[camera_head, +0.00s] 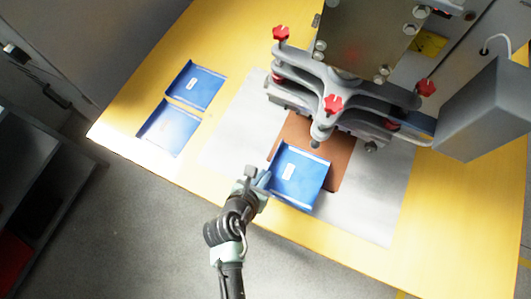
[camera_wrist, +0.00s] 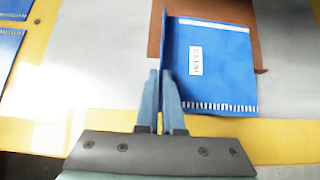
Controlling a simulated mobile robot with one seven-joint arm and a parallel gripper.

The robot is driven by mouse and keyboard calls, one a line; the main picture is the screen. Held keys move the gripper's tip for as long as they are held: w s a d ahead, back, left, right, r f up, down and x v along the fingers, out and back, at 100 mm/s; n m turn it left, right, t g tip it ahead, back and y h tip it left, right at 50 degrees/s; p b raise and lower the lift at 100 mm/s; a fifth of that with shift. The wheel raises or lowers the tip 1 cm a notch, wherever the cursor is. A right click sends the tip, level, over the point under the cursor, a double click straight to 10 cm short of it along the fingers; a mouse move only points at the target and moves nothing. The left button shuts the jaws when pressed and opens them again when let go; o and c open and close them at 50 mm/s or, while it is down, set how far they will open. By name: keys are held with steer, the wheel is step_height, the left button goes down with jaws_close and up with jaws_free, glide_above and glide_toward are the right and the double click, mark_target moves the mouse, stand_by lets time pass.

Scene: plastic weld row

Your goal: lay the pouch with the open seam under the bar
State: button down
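A blue pouch (camera_head: 297,180) with a white label lies partly over the brown pad (camera_head: 337,165), in front of the press. In the wrist view the pouch (camera_wrist: 215,85) has a plain white strip along its far edge and a dashed white strip along its near edge. I cannot tell which seam is open. My gripper (camera_head: 262,180) is at its left side; in the wrist view the fingers (camera_wrist: 161,95) are closed on its upright left edge. The grey press (camera_head: 345,95) stands beyond the pouch; its bar's underside is hidden from above.
Two more blue pouches, one farther (camera_head: 195,86) and one nearer (camera_head: 168,127), lie at the left on the yellow table (camera_head: 130,125). A grey mat (camera_head: 375,215) lies around the pad. A grey box (camera_head: 485,110) stands right of the press. Red knobs (camera_head: 333,104) stick out from the press.

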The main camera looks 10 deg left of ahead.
mark_target(281, 143)
steer(key=w+d+b, duration=0.1)
steer(key=w+b, duration=0.1)
steer(key=w, duration=0.1)
steer(key=w+d+b, duration=0.1)
steer(key=w+b, duration=0.1)
steer(key=w, duration=0.1)
steer(key=w+d+b, duration=0.1)
steer(key=w+b, duration=0.1)
steer(key=w, duration=0.2)
steer(key=shift+w+d+f, duration=0.1)
steer(key=shift+d+f, duration=0.15)
steer(key=shift+f, duration=0.15)
steer(key=shift+w+f, duration=0.1)
steer(key=shift+f, duration=0.05)
steer(key=shift+f+b, duration=0.55)
steer(key=shift+f, duration=0.25)
steer(key=shift+p, duration=0.8)
steer(key=shift+f+p, duration=0.1)
steer(key=shift+p, duration=0.25)
stand_by(0.8)
steer(key=c, duration=1)
jaws_free()
steer(key=shift+o, duration=0.2)
